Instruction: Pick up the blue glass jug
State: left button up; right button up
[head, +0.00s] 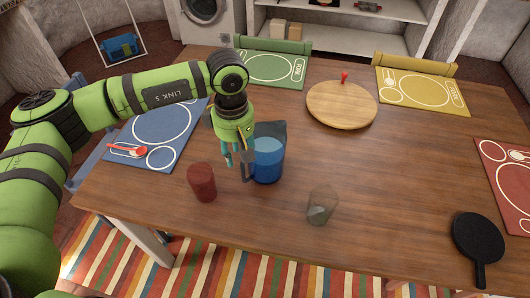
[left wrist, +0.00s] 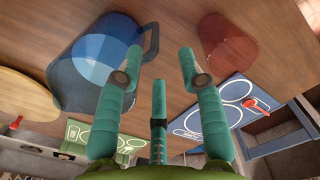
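The blue glass jug (head: 268,162) stands upright on the wooden table, with a lighter blue inside. Its handle faces my left gripper (head: 235,158), which hangs pointing down beside the jug. In the left wrist view the jug (left wrist: 85,75) is at the upper left. There my left gripper (left wrist: 161,62) has its teal fingers spread apart with nothing held between them. The jug's handle shows just beyond the left fingertip; I cannot tell whether they touch. My right gripper is in neither view.
A red cup (head: 201,184) stands close to the left of the gripper and shows in the left wrist view (left wrist: 228,48). A clear glass (head: 321,206) stands right of the jug. A round wooden board (head: 340,108), placemats and a black pan (head: 477,240) lie farther off. The table's centre right is clear.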

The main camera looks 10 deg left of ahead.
aim_at(243, 165)
pick_arm(q)
jog(key=f+p, duration=0.1)
jog(key=f, duration=0.3)
jog(key=f+p, duration=0.1)
jog(key=f, duration=0.1)
jog(key=shift+w+d+p, duration=0.2)
jog(key=shift+d+p, duration=0.05)
jog(key=shift+p, duration=0.1)
jog(key=shift+f, duration=0.4)
jog(key=shift+c, duration=0.8)
grip_shut()
jog(key=shift+w+r, duration=0.15)
jog(key=shift+w, duration=0.05)
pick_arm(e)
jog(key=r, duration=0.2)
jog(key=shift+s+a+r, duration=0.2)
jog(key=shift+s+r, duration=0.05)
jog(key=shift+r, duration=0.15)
